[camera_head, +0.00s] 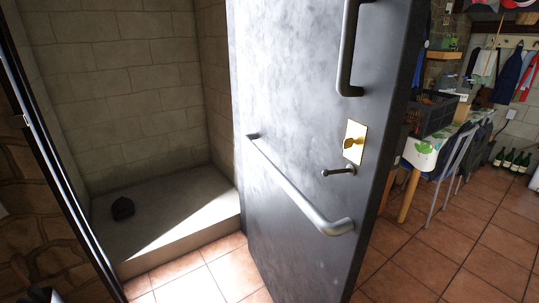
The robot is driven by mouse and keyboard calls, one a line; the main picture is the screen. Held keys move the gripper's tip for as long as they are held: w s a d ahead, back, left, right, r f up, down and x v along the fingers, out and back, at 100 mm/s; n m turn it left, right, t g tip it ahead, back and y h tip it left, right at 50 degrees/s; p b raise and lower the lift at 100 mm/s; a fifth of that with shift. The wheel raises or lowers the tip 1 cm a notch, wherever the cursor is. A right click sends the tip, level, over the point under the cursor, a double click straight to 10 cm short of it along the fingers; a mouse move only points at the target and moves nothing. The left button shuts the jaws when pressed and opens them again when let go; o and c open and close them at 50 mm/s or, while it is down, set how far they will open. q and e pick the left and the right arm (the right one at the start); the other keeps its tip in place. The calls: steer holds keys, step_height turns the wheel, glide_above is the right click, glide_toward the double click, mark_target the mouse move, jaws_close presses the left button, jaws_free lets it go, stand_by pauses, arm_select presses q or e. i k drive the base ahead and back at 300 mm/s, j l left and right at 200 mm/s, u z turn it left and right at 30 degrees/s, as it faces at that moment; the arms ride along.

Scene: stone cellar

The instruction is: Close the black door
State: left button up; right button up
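The black door (300,150) stands open in the middle of the view, its face turned toward me. It carries a long slanting grey bar (300,188), a vertical pull handle (347,50) near the top, a brass lock plate (354,142) and a small dark lever (338,172) below the plate. The dark door frame (50,150) runs down the left, apart from the door's free edge. Neither gripper shows clearly. A small dark and grey piece at the bottom left edge is too cut off to identify.
Behind the doorway is a tiled stone alcove with a raised ledge (175,210) and a small black lump (122,208) on it. To the right stand a table with a black crate (432,115), a chair (455,160) and several bottles (512,160). The tiled floor (440,250) in front is clear.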

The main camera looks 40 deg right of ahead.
mark_target(314, 76)
steer(key=k+l, duration=0.1)
steer(key=l, duration=0.55)
steer(key=k+l, duration=0.1)
steer(key=l, duration=1.2)
steer(key=k+l+z, duration=0.1)
steer(key=l, duration=0.6)
steer(key=k, duration=0.05)
